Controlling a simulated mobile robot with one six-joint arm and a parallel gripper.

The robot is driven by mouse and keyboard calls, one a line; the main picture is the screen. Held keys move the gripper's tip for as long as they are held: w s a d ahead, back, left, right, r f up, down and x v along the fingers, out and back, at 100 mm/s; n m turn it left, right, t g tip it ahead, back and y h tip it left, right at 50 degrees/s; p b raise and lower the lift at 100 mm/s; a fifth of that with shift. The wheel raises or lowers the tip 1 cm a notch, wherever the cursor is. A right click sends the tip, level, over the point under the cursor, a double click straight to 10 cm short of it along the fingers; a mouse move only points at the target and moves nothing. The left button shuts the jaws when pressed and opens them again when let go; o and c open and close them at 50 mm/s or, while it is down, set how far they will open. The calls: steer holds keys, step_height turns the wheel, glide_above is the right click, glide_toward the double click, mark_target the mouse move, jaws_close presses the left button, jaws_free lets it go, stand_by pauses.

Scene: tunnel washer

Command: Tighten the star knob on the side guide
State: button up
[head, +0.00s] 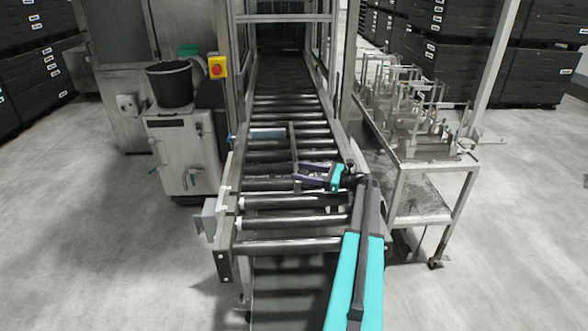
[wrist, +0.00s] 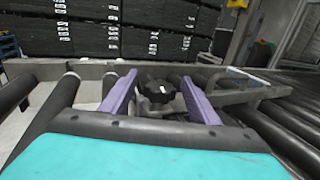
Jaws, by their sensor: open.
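The star knob (wrist: 157,90) is black and lobed, with a small white mark on its face. In the wrist view it sits between the two purple fingers of my gripper (wrist: 159,78), with a gap showing on each side. My gripper is open and not clamped on it. The side guide (wrist: 237,94) is a grey metal bar to the right of the knob. In the head view the side guide (head: 293,144) stands over the rollers and my gripper (head: 298,174) reaches in from the right beside it. I cannot clearly make out the knob there.
The roller conveyor (head: 292,202) runs back into a metal frame. A cart (head: 416,205) with metal fixtures stands close on the right. A grey cabinet (head: 184,152) with a black bucket (head: 169,86) and a yellow-and-red stop button (head: 217,67) are on the left. Floor is open at both sides.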

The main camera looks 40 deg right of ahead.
steer(key=shift+p+x, duration=0.65)
steer(key=shift+x, duration=1.4)
steer(key=c, duration=1)
steer(key=shift+c, duration=0.2)
